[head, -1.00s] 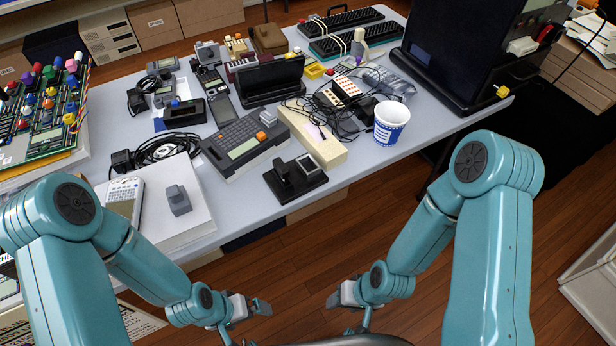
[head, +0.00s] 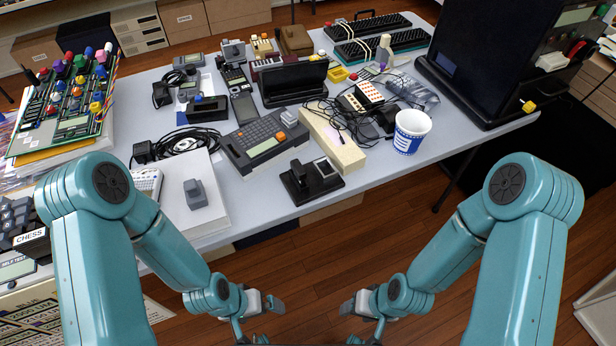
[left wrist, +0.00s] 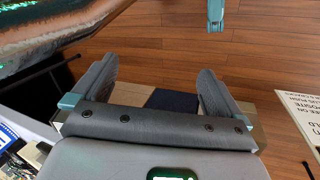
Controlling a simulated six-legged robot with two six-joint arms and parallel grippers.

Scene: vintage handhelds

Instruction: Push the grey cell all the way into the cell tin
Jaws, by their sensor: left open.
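A small grey block (head: 195,193), which looks like the grey cell, sits on a white flat box at the table's near left. I cannot tell for sure which object is the cell tin. A dark open case (head: 207,109) with a blue piece on it stands farther back, and a black base (head: 312,181) with an upright part and a silver square lies near the front edge. My left gripper (head: 270,304) hangs in front of the table, clear of everything; the left wrist view shows its fingers (left wrist: 155,88) apart and empty. My right gripper (head: 354,304) hangs opposite, its jaws too small to read.
The white box (head: 209,222) lies at the near edge, beside a large grey handheld (head: 262,140). Cables (head: 185,141) lie behind it. A paper cup (head: 411,131) and a cream block (head: 332,140) stand to the right. The floor before the table is open.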

